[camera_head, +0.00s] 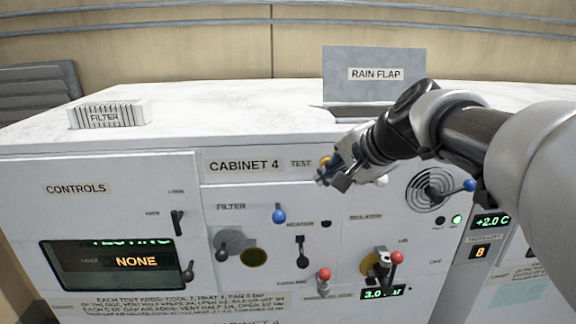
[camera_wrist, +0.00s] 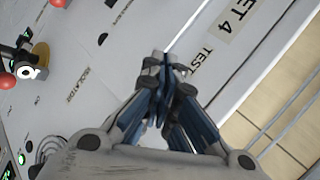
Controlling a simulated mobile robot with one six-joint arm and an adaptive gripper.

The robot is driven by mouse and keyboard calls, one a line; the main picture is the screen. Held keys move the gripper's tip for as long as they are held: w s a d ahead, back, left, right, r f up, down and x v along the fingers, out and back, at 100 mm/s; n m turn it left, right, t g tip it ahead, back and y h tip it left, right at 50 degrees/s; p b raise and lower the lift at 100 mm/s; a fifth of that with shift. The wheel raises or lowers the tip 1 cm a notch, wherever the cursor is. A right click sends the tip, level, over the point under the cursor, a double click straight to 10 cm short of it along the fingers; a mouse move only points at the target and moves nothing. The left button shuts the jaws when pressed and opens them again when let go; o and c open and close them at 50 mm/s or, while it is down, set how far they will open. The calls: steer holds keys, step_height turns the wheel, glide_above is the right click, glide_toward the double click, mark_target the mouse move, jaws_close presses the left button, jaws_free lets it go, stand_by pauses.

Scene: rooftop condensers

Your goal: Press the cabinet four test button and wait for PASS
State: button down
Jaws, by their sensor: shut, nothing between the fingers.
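The cabinet 4 front panel (camera_head: 235,190) carries a CABINET 4 label (camera_head: 244,166) with a TEST label (camera_head: 300,163) to its right. A small yellow-orange button (camera_head: 325,160) sits just right of the TEST label, partly hidden by my gripper (camera_head: 332,178). My gripper is shut and empty, its tips at or very near the button; I cannot tell whether they touch. In the wrist view the fingertips (camera_wrist: 168,66) cover the spot beside the TEST label (camera_wrist: 204,60), and the button is hidden. The display (camera_head: 115,265) shows cut-off green text like TESTING and NONE in orange.
A FILTER block (camera_head: 110,114) and a RAIN FLAP plate (camera_head: 373,77) stand on the white top. Blue (camera_head: 279,214) and red (camera_head: 323,275) knobs, a red-tipped lever (camera_head: 396,259) and a round fan grille (camera_head: 432,190) lie on the panel below and right. A green +2.0 C readout (camera_head: 492,221) is at right.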

steer(key=shift+s+b, duration=0.95)
steer(key=shift+s, duration=1.65)
steer(key=s+f+n+g+h+b, duration=0.1)
steer(key=s+f+n+b, duration=0.2)
steer(key=s+f+b, duration=0.5)
steer(key=s+f+n+g+h+b, duration=0.1)
steer(key=s+f+n+b, duration=0.3)
steer(key=f, duration=1.7)
steer(key=s+f+n+g+h+b, duration=0.1)
steer(key=s+f+n+b, duration=0.3)
steer(key=s+f+b, duration=0.9)
steer(key=shift+s+d+f+g+h, duration=0.3)
steer(key=shift+d+f+g+h, duration=0.1)
steer(key=shift+f+g, duration=0.4)
steer(key=shift+a, duration=0.1)
